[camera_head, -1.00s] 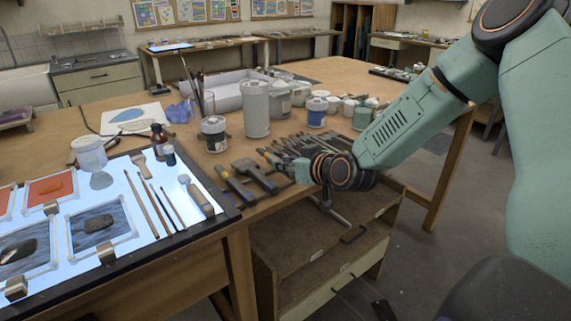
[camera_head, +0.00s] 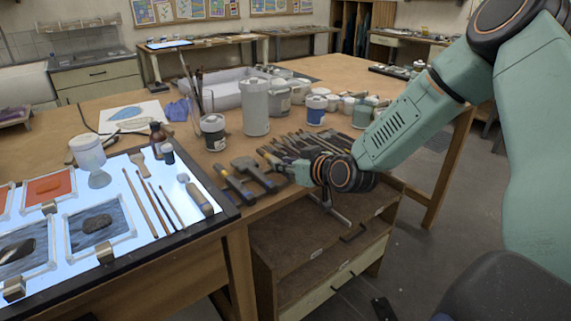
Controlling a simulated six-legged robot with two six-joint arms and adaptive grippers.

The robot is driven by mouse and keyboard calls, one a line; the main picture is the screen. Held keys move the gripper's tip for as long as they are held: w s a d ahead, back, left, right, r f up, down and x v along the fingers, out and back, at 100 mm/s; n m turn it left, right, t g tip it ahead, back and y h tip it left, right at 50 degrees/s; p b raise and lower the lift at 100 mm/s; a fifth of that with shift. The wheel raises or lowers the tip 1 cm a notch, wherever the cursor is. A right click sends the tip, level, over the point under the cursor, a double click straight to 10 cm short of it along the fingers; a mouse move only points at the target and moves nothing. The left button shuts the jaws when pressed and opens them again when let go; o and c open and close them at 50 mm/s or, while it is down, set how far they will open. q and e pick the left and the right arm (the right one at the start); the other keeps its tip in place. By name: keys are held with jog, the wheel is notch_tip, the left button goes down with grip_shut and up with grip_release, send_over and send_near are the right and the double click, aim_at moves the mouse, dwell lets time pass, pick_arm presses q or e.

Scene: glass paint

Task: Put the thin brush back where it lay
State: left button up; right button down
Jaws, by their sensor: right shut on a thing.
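Several slim brushes or tools with long handles (camera_head: 161,207) lie on the lit panel (camera_head: 118,262) at the left. I cannot tell which of them, if any, is the thin brush. My right gripper (camera_head: 284,167) is low over the front edge of the wooden bench, right of the panel, its end pointing left. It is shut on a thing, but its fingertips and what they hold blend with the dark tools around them. My left gripper is not in view.
Dark-handled tools (camera_head: 236,185) lie at the bench edge left of the gripper, and more tools lie behind it. A dark-labelled jar (camera_head: 213,132), a tall grey container (camera_head: 255,107) and other pots stand behind. An open wooden cabinet (camera_head: 300,252) is below.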

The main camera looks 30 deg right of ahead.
jog(key=shift+r, duration=0.1)
dwell(0.4)
jog(key=shift+f, duration=0.25)
jog(key=c, duration=1.1)
grip_release()
jog(key=shift+c, duration=0.2)
notch_tip(320, 180, up, 10)
jog(key=shift+s+f, duration=0.1)
jog(key=shift+f, duration=0.05)
